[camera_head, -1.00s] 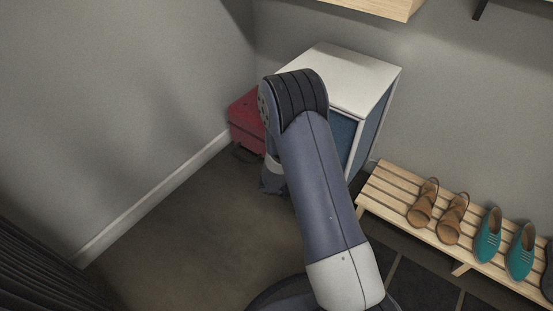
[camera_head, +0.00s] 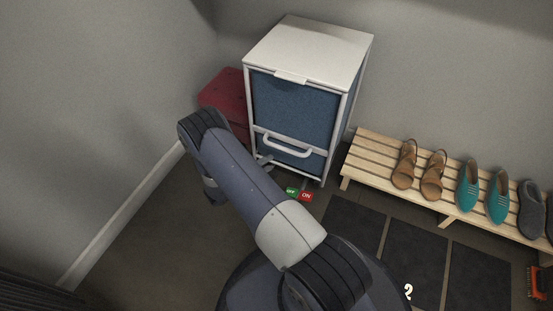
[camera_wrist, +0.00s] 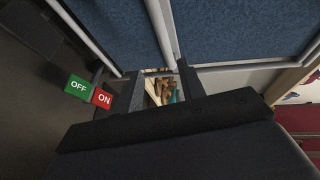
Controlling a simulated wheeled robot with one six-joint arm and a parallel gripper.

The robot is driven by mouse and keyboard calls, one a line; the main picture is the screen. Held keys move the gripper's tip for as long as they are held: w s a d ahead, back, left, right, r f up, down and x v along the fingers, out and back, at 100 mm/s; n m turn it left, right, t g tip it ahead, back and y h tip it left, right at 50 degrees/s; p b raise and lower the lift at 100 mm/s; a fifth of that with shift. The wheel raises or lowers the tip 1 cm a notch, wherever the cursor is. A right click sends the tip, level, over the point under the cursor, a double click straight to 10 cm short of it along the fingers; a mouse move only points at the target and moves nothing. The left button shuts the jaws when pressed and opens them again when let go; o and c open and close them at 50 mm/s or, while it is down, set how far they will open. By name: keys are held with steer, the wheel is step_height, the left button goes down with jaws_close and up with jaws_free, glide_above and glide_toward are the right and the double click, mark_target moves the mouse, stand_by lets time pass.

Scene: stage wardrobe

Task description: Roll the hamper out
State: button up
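The hamper (camera_head: 295,100) has blue fabric sides, a white frame and a white lid, and stands upright against the back wall. A white bar handle (camera_head: 287,149) crosses its front. At its foot are a green OFF pedal (camera_head: 292,193) and a red ON pedal (camera_head: 307,196). In the wrist view, the OFF pedal (camera_wrist: 79,87) and ON pedal (camera_wrist: 103,98) lie left of my gripper (camera_wrist: 158,76). Its dark fingers are apart with a gap between them, close to the hamper's white frame (camera_wrist: 160,30). I cannot tell whether they touch it.
A red case (camera_head: 224,96) stands left of the hamper, by the wall. A slatted wooden bench (camera_head: 375,163) with several shoes stands to the right. Dark floor mats (camera_head: 410,258) lie in front of the bench. Floor at the left is bare.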

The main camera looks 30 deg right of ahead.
steer(key=b+x, duration=0.1)
steer(key=x, duration=0.5)
steer(key=shift+r, duration=0.1)
steer(key=shift+c, duration=0.4)
jaws_close()
stand_by(0.8)
steer(key=shift+o, duration=0.4)
jaws_free()
steer(key=shift+a, duration=0.1)
steer(key=s+f+p+v, duration=0.1)
steer(key=s+p+v, duration=0.1)
steer(key=v, duration=1.3)
steer(key=shift+p, duration=0.85)
